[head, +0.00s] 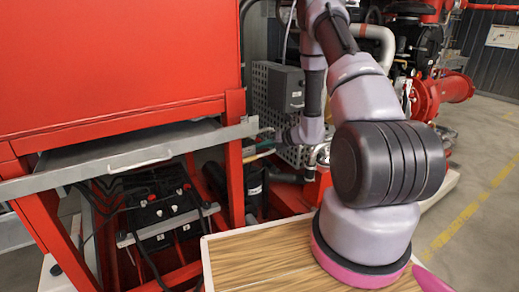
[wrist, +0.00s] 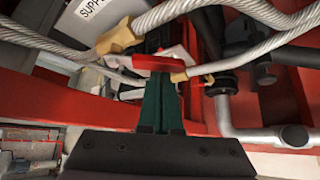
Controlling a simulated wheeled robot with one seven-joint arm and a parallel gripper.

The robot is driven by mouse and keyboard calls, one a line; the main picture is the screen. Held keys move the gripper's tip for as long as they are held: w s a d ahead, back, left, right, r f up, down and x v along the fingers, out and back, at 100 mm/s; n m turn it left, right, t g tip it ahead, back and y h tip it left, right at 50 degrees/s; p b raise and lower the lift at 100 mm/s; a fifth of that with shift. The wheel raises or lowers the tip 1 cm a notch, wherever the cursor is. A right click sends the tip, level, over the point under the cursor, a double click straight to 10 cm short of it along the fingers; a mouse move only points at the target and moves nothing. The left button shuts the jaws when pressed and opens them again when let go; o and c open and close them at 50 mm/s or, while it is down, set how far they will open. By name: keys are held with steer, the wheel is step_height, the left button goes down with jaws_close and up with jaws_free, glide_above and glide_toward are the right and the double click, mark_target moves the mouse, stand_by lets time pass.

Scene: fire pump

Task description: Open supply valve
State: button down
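A red lever handle (wrist: 152,63) shows in the wrist view, just past the tips of my gripper. A white tag reading "SUPP…" (wrist: 97,14) hangs above and left of it, cut off by the frame edge. My gripper (wrist: 161,82) has green fingers lying side by side with almost no gap. The fingertips meet the lower edge of the red handle in the picture. I cannot tell whether they touch it, and I see nothing clearly held between them. The valve body is mostly hidden. In the head view my arm reaches behind the red frame and the gripper is hard to make out.
Braided hoses (wrist: 205,66) with brass-coloured ends cross close above the fingers. A grey pipe (wrist: 225,112) with an elbow lies right. In the head view, a red cabinet (head: 110,60), a grey tray (head: 120,165) and a grey box (head: 285,88) stand left of my arm.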

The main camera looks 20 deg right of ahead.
steer(key=r+n+h, duration=0.1)
steer(key=d+r+h, duration=0.1)
steer(key=r+n+h, duration=0.1)
steer(key=shift+w+d+r+n+t+h, duration=0.15)
steer(key=shift+w+d+n+t+h, duration=0.15)
steer(key=shift+w+d+h, duration=0.1)
steer(key=shift+r, duration=0.15)
stand_by(0.7)
